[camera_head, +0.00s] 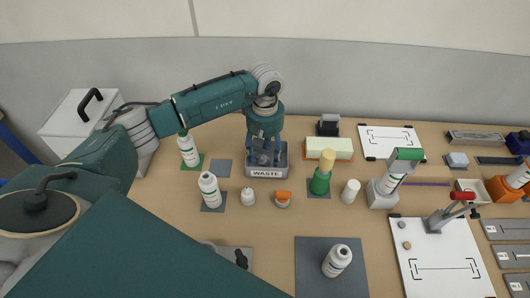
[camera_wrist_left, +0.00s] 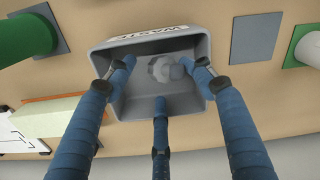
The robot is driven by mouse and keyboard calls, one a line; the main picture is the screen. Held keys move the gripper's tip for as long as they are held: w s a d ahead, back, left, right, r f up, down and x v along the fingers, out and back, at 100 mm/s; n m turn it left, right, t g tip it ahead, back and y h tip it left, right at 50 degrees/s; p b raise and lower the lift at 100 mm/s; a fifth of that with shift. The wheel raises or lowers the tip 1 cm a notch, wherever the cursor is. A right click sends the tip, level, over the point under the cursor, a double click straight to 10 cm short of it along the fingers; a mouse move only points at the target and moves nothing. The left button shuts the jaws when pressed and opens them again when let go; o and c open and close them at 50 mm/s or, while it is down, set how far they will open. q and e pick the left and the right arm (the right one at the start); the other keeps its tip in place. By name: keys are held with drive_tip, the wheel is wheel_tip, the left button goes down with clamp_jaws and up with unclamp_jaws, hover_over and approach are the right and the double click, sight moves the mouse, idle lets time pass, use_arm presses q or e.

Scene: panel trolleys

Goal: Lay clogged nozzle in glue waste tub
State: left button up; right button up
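The grey waste tub (camera_head: 283,168), marked WASTE on its front, stands on the table at the back middle. My left gripper (camera_head: 264,152) points down into it from above. In the left wrist view the tub (camera_wrist_left: 150,113) lies below the spread blue fingers of my left gripper (camera_wrist_left: 160,85), which are open and apart. My right gripper is not in view.
Another bottle (camera_head: 337,261) stands on a dark mat (camera_head: 312,252).

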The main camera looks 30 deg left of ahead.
sight(265, 157)
use_arm(q)
drive_tip(key=shift+r+p, duration=0.25)
drive_tip(key=shift+p, duration=0.05)
wheel_tip(265, 157, up, 12)
drive_tip(key=b, duration=0.4)
drive_tip(key=shift+f, duration=0.15)
